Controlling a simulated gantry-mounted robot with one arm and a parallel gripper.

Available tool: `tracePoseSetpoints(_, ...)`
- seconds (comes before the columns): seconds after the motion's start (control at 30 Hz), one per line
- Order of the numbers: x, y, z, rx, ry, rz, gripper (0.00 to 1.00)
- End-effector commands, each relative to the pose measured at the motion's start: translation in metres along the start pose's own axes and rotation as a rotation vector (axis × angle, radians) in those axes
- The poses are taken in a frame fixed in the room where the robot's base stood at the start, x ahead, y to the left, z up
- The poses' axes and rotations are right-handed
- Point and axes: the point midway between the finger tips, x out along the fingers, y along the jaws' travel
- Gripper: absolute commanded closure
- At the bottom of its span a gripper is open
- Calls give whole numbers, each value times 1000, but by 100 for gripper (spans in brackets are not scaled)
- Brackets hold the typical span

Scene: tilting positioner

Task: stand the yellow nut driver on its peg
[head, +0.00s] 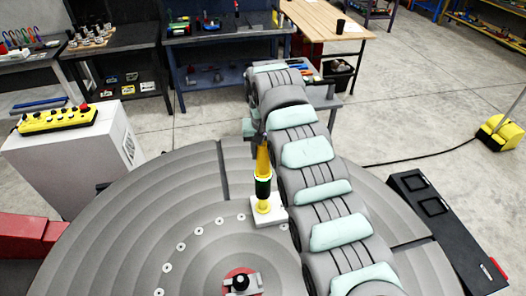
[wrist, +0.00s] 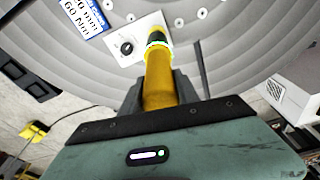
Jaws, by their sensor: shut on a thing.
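The yellow nut driver (head: 263,160) is upright in the head view, with a dark green band around its middle. My gripper (head: 262,138) is shut on its upper part, and my arm hides some of that end. The driver's lower yellow end (head: 264,207) appears over a pale square block (head: 279,219) on the round table. No separate peg shows there, and I cannot tell whether the driver is seated or just above. In the wrist view the driver (wrist: 160,82) runs from between my jaws toward a pale plate (wrist: 150,22) with a dark round feature.
The grooved round table (head: 130,205) has a clamp-like fitting (head: 240,283) at its centre and a ring of small bolts. A pedestal with a yellow control box (head: 57,118) stands left. A black case (head: 440,225) lies right. Workbenches stand behind.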

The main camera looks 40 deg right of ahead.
Motion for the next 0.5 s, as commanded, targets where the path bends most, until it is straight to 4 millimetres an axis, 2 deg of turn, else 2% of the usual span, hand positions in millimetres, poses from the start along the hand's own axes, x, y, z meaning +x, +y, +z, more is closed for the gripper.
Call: tracePoseSetpoints(0.5,14,0,1,0,3,0,100)
